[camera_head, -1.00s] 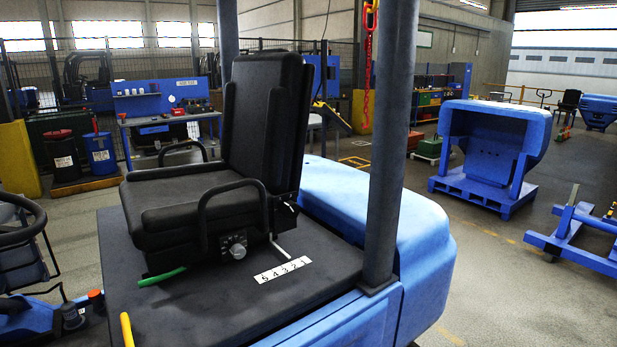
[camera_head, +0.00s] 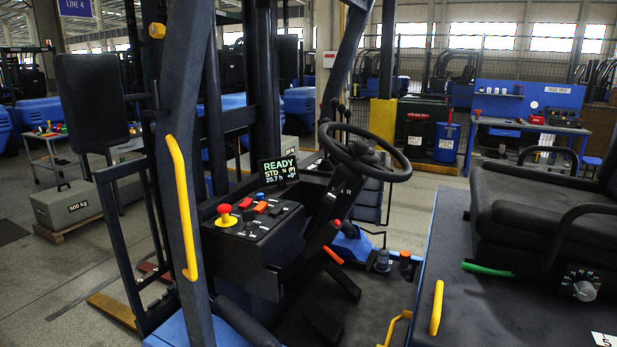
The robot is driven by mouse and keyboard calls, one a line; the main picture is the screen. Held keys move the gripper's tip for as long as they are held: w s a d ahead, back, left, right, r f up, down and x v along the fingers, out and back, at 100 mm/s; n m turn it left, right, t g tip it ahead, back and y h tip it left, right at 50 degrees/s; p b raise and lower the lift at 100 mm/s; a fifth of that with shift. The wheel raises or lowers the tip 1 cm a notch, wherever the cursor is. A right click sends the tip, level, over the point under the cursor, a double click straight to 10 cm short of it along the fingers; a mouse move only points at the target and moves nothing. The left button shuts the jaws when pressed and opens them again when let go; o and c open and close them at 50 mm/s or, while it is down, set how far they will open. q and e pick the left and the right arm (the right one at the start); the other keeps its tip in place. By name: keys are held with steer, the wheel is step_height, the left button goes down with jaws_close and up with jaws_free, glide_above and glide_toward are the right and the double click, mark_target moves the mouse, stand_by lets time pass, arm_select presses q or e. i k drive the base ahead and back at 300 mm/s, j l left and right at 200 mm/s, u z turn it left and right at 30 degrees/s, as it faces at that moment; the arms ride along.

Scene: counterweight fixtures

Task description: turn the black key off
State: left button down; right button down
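A forklift's black control console (camera_head: 255,225) stands left of the steering wheel (camera_head: 364,155). It carries a red mushroom button on a yellow base (camera_head: 226,214), orange and red switches (camera_head: 261,207), a small blue part and dark controls. The black key cannot be told apart for certain from these dark controls, so I cannot read its position. A small display (camera_head: 278,171) behind the console is lit and reads "READY", with "STD" and "20.7 h" below. Neither of my grippers is in view.
A dark post with a yellow handrail (camera_head: 181,205) stands left of the console. The black seat (camera_head: 545,220) is at the right, with a green lever (camera_head: 487,269) beside it. The floor well before the seat looks open.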

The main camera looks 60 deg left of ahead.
mark_target(249, 216)
steer(key=u, duration=2)
